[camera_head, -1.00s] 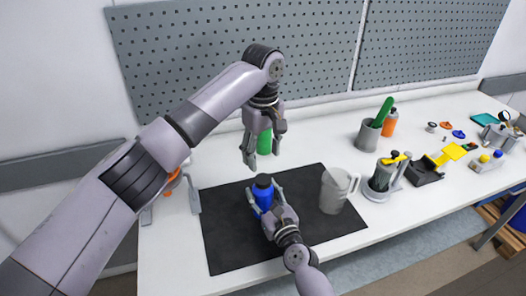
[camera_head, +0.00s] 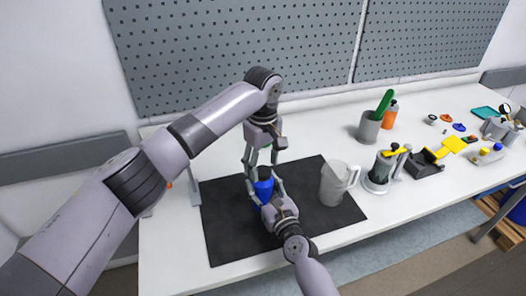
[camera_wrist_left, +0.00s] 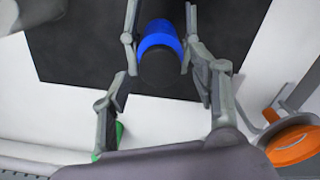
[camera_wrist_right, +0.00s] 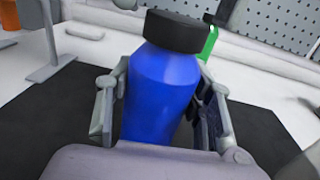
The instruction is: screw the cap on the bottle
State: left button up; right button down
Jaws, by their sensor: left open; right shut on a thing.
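The blue bottle (camera_head: 264,190) stands upright on the black mat (camera_head: 230,235), with a black cap (camera_head: 265,174) on its top. My right gripper (camera_head: 266,187) is shut around the bottle's body; the right wrist view shows the blue bottle (camera_wrist_right: 160,95) between its fingers and the black cap (camera_wrist_right: 174,31) above. My left gripper (camera_head: 262,161) is open just above the cap, pointing down. In the left wrist view the cap (camera_wrist_left: 160,68) lies between and slightly beyond its fingers; I cannot tell whether they touch it. How tightly the cap sits is not visible.
A grey pitcher (camera_head: 334,184) stands on the mat's right side. A green bottle (camera_wrist_right: 209,44) is behind the blue one, mostly hidden by my left gripper in the head view. An orange-topped stand (camera_wrist_left: 292,146) is on the left. Cups and tools fill the table's right.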

pick_arm(q)
jog(key=shift+f, duration=0.8)
jog(key=shift+c, duration=0.2)
jog(key=c, duration=1.2)
jog(key=m, duration=0.6)
jog(key=shift+m, duration=0.3)
jog(key=m, duration=1.2)
jog(key=shift+m, duration=0.4)
jog(key=m, duration=0.5)
jog(key=o, duration=1.3)
